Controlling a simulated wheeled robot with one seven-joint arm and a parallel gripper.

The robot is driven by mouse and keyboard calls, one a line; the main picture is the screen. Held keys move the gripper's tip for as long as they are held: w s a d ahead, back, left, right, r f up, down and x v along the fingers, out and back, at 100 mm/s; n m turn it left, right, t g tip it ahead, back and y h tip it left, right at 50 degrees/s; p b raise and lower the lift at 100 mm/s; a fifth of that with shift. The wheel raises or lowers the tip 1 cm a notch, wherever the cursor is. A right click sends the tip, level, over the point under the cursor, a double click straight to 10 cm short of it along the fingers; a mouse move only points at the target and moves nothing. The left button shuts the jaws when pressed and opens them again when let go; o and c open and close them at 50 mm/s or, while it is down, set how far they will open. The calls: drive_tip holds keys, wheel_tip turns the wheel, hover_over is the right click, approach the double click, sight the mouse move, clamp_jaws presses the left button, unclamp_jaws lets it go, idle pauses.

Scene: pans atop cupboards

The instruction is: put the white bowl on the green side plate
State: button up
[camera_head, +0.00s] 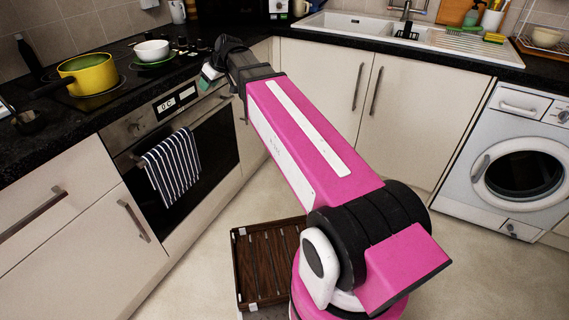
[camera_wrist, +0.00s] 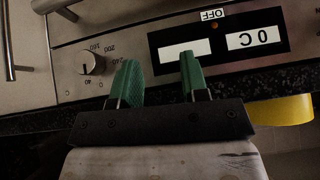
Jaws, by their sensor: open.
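The white bowl (camera_head: 152,49) sits upright on the hob, at the upper left of the head view. The green side plate (camera_head: 153,65) shows beneath it as a rim along the front and right. The bowl appears to rest on the plate. My gripper (camera_head: 208,77) is to the right of the bowl and plate, apart from both, by the front edge of the worktop. In the wrist view my gripper (camera_wrist: 160,76) has its two green fingers apart with nothing between them, facing the oven's control panel (camera_wrist: 215,42). Bowl and plate are not in the wrist view.
A yellow pot (camera_head: 88,74) stands on the hob left of the bowl; its side also shows in the wrist view (camera_wrist: 283,110). A striped towel (camera_head: 172,165) hangs on the oven door. Small dark items stand behind the bowl. A sink (camera_head: 350,24) is at the back.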

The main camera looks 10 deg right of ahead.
drive_tip(key=s+d+f+m+g+h, duration=0.1)
drive_tip(key=s+d+f+m+h, duration=0.1)
drive_tip(key=s+d+f, duration=0.4)
drive_tip(key=s+d+f+m+g+h, duration=0.2)
drive_tip(key=s+d+f+m, duration=0.2)
drive_tip(key=d+f, duration=0.6)
drive_tip(key=s+d+f+m+g+h, duration=0.1)
drive_tip(key=s+d+f+m+h, duration=0.1)
drive_tip(key=s+d+f, duration=0.6)
wheel_tip(320, 180, down, 5)
drive_tip(key=shift+s+r+m, duration=0.1)
drive_tip(key=shift+s+m, duration=0.5)
drive_tip(key=shift+m, duration=0.3)
drive_tip(key=shift+a, duration=0.1)
